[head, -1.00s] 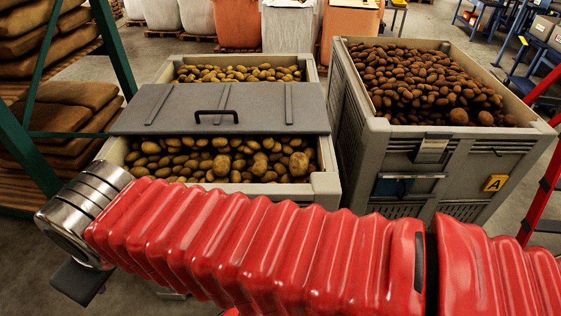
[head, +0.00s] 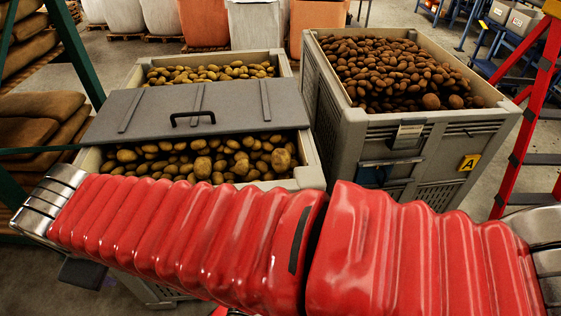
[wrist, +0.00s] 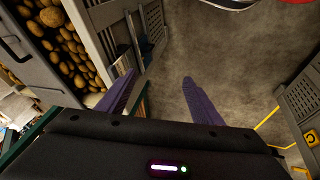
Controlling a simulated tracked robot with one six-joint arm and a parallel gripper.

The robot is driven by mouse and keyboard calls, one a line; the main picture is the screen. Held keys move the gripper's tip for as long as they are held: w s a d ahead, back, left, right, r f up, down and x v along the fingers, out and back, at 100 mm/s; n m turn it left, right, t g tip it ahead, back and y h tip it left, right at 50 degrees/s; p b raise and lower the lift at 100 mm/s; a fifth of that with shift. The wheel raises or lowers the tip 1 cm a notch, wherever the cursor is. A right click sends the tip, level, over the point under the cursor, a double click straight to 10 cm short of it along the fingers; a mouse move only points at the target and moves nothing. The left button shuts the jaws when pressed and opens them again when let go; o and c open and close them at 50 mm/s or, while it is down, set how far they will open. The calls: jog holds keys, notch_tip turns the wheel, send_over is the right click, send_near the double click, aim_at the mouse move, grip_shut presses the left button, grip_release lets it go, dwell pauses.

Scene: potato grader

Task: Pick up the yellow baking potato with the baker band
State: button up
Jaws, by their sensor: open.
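My gripper (wrist: 158,80) shows in the wrist view as two purple fingers, spread apart with only concrete floor between them. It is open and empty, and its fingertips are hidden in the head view. Yellow-brown potatoes (head: 203,165) fill the near, uncovered part of the left bin (head: 306,174). They also show at the upper left of the wrist view (wrist: 72,50), left of the fingers. I cannot make out a band on any potato, so I cannot tell which is the baking potato. My red-sleeved arm crosses in front of the bins.
A grey lid (head: 195,112) with a dark handle lies across the middle of the left bin. A right bin (head: 433,135) marked A holds darker brown potatoes. A red ladder (head: 527,110) stands at right, a green rack (head: 68,55) with sacks at left. Open floor (wrist: 215,55) lies below my gripper.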

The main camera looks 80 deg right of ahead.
jog(key=o, duration=0.4)
jog(key=d+f+n+g+h, duration=0.1)
jog(key=d, duration=0.2)
jog(key=s+d+f+h, duration=0.1)
jog(key=d, duration=0.3)
jog(key=d+f+n+g+h, duration=0.1)
jog(key=d, duration=0.2)
jog(key=shift+s+d+f+n+g, duration=0.2)
jog(key=shift+s+d+n+g, duration=0.1)
jog(key=shift+s, duration=0.1)
jog(key=n+g+h, duration=0.6)
jog(key=n+g, duration=0.1)
jog(key=n, duration=0.7)
send_near(275, 160)
jog(key=v, duration=0.2)
jog(key=shift+s+a+r, duration=0.1)
jog(key=shift+a+r, duration=0.05)
jog(key=shift+a, duration=0.25)
jog(key=x, duration=0.8)
jog(key=shift+d, duration=0.25)
